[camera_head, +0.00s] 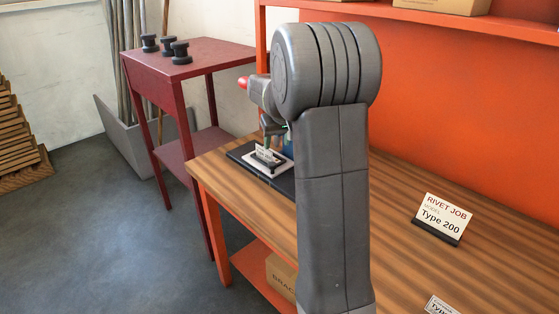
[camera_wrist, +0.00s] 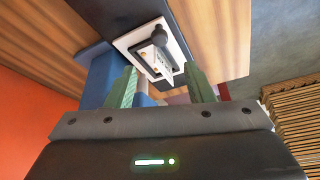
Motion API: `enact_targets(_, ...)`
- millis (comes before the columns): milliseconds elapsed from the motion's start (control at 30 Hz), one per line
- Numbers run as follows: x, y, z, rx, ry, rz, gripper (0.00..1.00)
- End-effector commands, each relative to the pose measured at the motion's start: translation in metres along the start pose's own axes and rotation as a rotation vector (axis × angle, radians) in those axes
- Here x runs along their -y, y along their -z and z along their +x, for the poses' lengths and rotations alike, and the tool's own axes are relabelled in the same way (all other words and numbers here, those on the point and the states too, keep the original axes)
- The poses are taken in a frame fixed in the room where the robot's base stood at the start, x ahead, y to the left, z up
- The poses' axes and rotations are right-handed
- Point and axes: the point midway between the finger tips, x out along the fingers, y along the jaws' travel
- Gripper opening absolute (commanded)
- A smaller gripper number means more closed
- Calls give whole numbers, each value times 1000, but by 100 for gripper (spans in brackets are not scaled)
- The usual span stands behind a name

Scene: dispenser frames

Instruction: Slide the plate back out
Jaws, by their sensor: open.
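A white plate (camera_wrist: 126,45) with a dark knob and a small upright white piece lies on a black base (camera_wrist: 236,40) on the bench. In the head view the plate (camera_head: 253,163) shows small at the bench's far left end, on the same black base (camera_head: 236,152). A blue block (camera_wrist: 98,75) stands beside the plate. My gripper (camera_wrist: 165,78) is open, its two green fingers apart, with the plate beyond them and nothing visibly held. In the head view my gripper (camera_head: 270,138) is over the plate area, and my arm hides part of it.
A striped wooden bench (camera_head: 420,260) carries a "Rivet Job Type 200" sign (camera_head: 441,218) and another small card (camera_head: 440,305). A red side table (camera_head: 190,60) with several dark knobs stands beyond. An orange shelf (camera_head: 420,12) runs above the bench.

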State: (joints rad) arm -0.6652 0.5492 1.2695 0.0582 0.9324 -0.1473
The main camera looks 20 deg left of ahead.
Motion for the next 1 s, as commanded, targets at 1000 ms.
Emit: enact_targets(1000,-1,-1,116,0,-1,1,48)
